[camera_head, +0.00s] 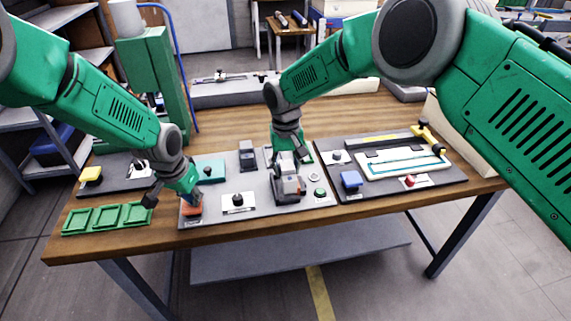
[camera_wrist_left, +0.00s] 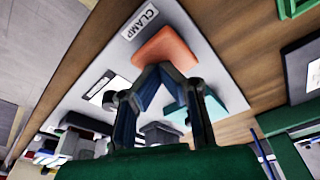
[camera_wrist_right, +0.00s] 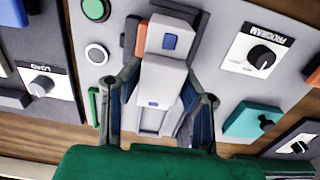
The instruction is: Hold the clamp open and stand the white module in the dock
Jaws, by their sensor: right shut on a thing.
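The orange clamp pad (camera_wrist_left: 168,45), beside a CLAMP label, is at the left front of the middle panel; it also shows in the head view (camera_head: 192,211). My left gripper (camera_head: 188,197) is at this pad with its fingertips together, seemingly touching it. The white module (camera_wrist_right: 160,85) is between the fingers of my right gripper (camera_wrist_right: 160,95), which is shut on it. In the head view the module (camera_head: 287,168) is at the grey dock (camera_head: 288,198), appearing roughly upright. My gripper partly hides it, and I cannot tell whether it is fully seated.
A green tray (camera_head: 105,218) lies at the left front. A program knob (camera_head: 238,200) stands between my grippers. A green button (camera_head: 320,192) is close right of the dock. The right panel has a blue block (camera_head: 350,180) and a red button (camera_head: 409,182).

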